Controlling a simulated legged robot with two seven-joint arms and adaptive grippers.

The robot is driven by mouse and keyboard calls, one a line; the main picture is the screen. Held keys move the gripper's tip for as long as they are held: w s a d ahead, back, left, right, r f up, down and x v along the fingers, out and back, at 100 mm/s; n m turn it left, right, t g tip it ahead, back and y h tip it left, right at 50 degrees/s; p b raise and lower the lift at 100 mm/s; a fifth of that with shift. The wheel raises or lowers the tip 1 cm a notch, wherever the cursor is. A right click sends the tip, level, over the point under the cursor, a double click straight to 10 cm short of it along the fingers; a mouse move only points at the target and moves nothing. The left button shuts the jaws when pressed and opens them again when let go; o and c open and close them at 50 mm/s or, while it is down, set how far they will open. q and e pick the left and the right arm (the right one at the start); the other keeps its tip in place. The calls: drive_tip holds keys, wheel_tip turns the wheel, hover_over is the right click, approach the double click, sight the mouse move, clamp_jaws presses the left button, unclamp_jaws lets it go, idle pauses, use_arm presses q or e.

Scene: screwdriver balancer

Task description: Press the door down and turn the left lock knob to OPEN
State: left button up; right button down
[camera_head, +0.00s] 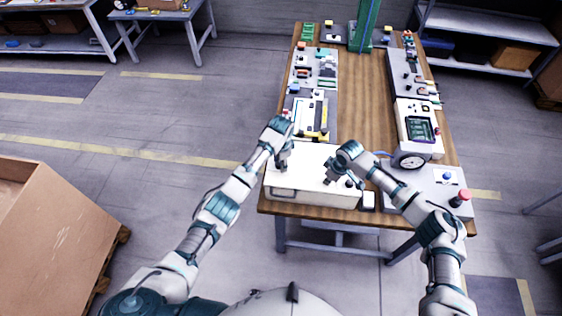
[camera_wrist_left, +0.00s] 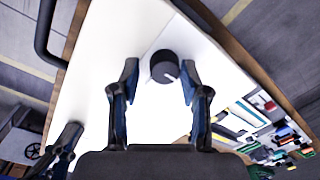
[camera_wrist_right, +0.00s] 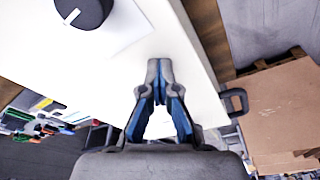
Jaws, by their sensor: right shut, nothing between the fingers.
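The white box with its flat white door (camera_head: 312,160) sits at the table's near end. No OPEN label is readable.
A dark handle (camera_wrist_right: 235,102) sticks out from the box's front. A gauge (camera_head: 410,160) and a panel with a red button (camera_head: 461,197) stand to the right. Several devices line the wooden table (camera_head: 365,90) behind. A cardboard box (camera_head: 50,225) is at the left.

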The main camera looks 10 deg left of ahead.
use_arm(q)
drive_tip(key=shift+a, duration=0.1)
use_arm(e)
drive_tip(key=shift+s+f, duration=0.3)
drive_tip(key=shift+f, duration=0.1)
use_arm(q)
drive_tip(key=shift+w, duration=0.1)
drive_tip(key=shift+r, duration=0.4)
wheel_tip(320, 180, up, 11)
drive_tip(key=shift+s+d, duration=0.25)
drive_tip(key=shift+s, duration=0.1)
drive_tip(key=shift+r, duration=0.1)
use_arm(e)
drive_tip(key=shift+w+r+p, duration=0.1)
drive_tip(key=shift+r+p, duration=0.35)
drive_tip(key=shift+p, duration=0.15)
wheel_tip(320, 180, up, 5)
drive_tip(key=p, duration=0.4)
drive_tip(key=shift+w+a, duration=0.1)
drive_tip(key=shift+w, duration=0.05)
drive_tip(key=shift+r, duration=0.6)
use_arm(q)
drive_tip(key=r, duration=0.4)
drive_tip(key=shift+w+r, duration=0.2)
drive_tip(key=shift+r, duration=0.1)
use_arm(e)
drive_tip(key=shift+w+r, duration=0.1)
